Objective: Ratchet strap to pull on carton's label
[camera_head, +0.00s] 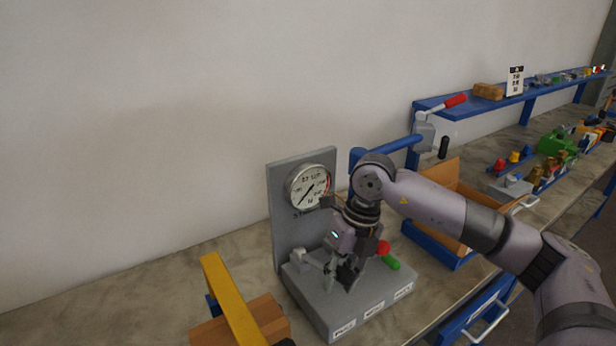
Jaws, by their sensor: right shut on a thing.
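My right gripper (342,276) points down over the grey block of a gauge stand (372,293). It is shut on a small part at the top of the block, mostly hidden by the fingers. The stand's front edge has several white labels; the nearest seems to read PULL (343,330). A round dial gauge (309,186) is on its upright back plate. A brown box (268,318), perhaps the carton, stands at the lower left with a yellow bar (233,300) across it. I cannot make out a ratchet strap for sure. My left gripper is out of view.
A red knob (383,247) and a green piece (391,263) are just right of my gripper. An orange-brown bin (444,204) stands behind my right arm. A blue shelf (530,92) runs along the wall.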

